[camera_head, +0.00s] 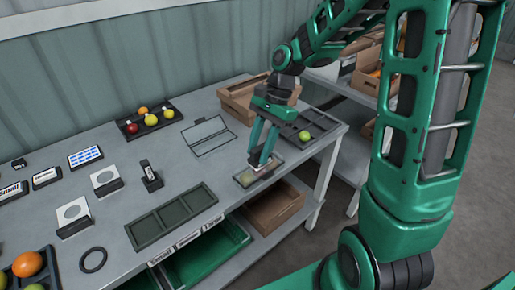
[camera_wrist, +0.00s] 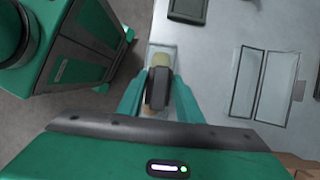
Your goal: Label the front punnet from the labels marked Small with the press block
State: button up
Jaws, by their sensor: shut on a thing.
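My gripper (camera_head: 258,163) is lowered over a clear punnet (camera_head: 243,181) near the front right of the bench. In the wrist view my gripper (camera_wrist: 157,97) is shut on the dark press block (camera_wrist: 157,88). The block is over the punnet (camera_wrist: 153,48), with something yellowish showing at both its ends. I cannot tell whether the block touches the punnet, and any label under it is hidden. A sign reading Small (camera_head: 12,191) stands at the far left of the bench, beside another small sign (camera_head: 46,178).
A thin two-panel frame (camera_head: 209,136) lies behind the punnet. A dark tray with a green tomato (camera_head: 305,134) stands right, a wooden crate (camera_head: 240,97) behind. A three-part tray (camera_head: 172,216) lies left of the punnet. A small upright block (camera_head: 150,177) stands farther left.

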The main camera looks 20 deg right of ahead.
jog(key=shift+f, duration=0.55)
dwell(0.7)
jog(key=shift+r, duration=0.1)
jog(key=shift+r, duration=2.95)
